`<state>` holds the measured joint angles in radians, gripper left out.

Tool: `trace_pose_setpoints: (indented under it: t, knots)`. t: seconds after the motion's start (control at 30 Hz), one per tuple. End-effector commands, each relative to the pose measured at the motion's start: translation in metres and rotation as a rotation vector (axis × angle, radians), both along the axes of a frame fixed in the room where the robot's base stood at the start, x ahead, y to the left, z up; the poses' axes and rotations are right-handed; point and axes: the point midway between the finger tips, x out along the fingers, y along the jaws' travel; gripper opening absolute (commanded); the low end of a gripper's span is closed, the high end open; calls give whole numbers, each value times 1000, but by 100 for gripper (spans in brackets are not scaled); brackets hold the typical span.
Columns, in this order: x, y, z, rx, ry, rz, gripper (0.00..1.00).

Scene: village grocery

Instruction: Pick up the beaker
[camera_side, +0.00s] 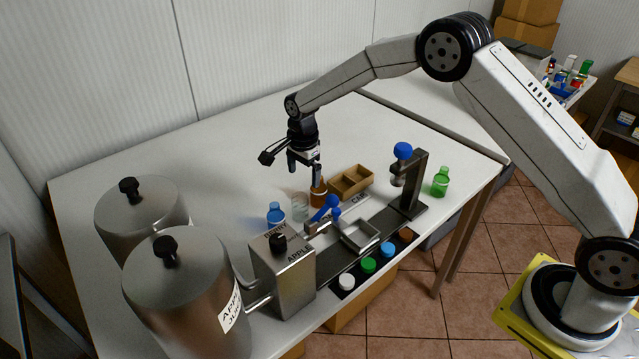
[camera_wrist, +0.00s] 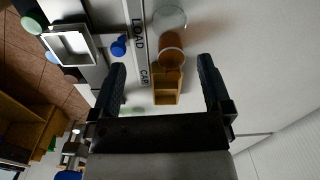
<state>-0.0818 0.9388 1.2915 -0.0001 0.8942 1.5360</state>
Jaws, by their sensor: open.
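A clear glass beaker (camera_side: 300,207) stands on the white table between the blue bottle and a brown cup-like vessel (camera_side: 319,192). In the wrist view the clear beaker (camera_wrist: 169,18) is at the top edge, with the brown vessel (camera_wrist: 172,52) just below it. My gripper (camera_side: 304,172) points down above these two, its fingers apart and empty. One finger overlaps the top of the brown vessel in the side view; I cannot tell if they touch. In the wrist view the brown vessel lies between the lines of my open fingers (camera_wrist: 162,68), beyond them.
A divided wooden box (camera_side: 351,181) is right beside the brown vessel. A blue bottle (camera_side: 276,214), a metal filling station (camera_side: 283,272) with blue-knobbed levers, and two steel tanks (camera_side: 140,215) crowd the front and left. A green bottle (camera_side: 440,182) stands right. The table's back is clear.

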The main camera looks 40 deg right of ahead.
Motion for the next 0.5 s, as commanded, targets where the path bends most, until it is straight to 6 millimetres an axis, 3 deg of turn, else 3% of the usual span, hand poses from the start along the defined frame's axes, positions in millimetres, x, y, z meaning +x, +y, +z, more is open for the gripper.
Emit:
trace_pose_setpoints:
  t: [0.2,0.5]
  knots:
    - [13,5,-13,0,16,-111,100]
    - [14,5,-18,-1,18,-128,100]
